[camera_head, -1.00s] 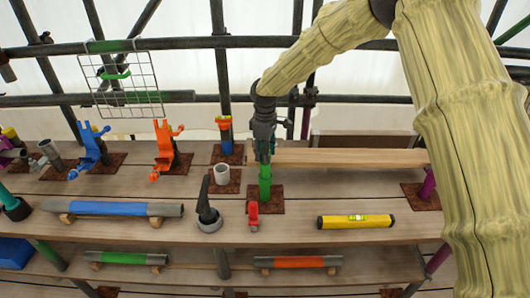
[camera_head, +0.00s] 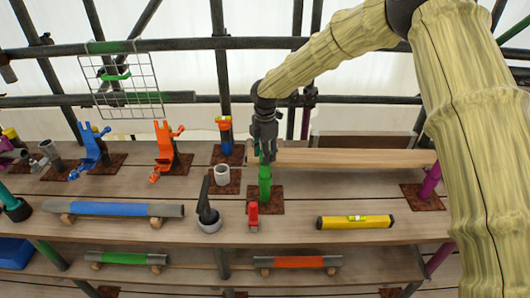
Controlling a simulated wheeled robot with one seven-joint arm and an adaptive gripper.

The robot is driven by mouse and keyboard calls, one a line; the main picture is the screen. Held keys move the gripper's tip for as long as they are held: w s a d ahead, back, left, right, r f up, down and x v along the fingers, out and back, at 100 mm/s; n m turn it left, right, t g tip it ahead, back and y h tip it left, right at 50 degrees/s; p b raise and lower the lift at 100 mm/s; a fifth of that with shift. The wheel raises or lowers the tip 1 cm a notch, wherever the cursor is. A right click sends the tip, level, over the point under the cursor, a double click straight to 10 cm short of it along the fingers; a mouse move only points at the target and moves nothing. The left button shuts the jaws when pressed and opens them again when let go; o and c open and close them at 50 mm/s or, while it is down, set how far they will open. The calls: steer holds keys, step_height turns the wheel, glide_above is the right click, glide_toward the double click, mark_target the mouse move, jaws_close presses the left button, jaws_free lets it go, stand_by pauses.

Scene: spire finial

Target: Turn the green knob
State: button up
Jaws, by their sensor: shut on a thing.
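The green knob (camera_head: 265,185) stands upright on a brown square plate (camera_head: 276,206) near the middle of the upper shelf. My gripper (camera_head: 264,160) points down from above and is shut on the top of the green knob. The fingers hide the knob's upper end. My arm comes in from the right side of the picture.
A small red object (camera_head: 253,216) stands just in front of the knob. A grey cup (camera_head: 221,175) and a black-handled grey piece (camera_head: 208,212) are to the left. A yellow level (camera_head: 355,221) lies to the right. A wooden plank (camera_head: 350,158) lies behind.

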steer(key=shift+w+r+n, duration=0.15)
steer(key=shift+r+n, duration=0.05)
steer(key=shift+n, duration=1.1)
steer(key=o, duration=1)
steer(key=shift+o, duration=0.2)
steer(key=shift+f, duration=0.1)
step_height(320, 180, up, 12)
steer(key=shift+d, duration=0.1)
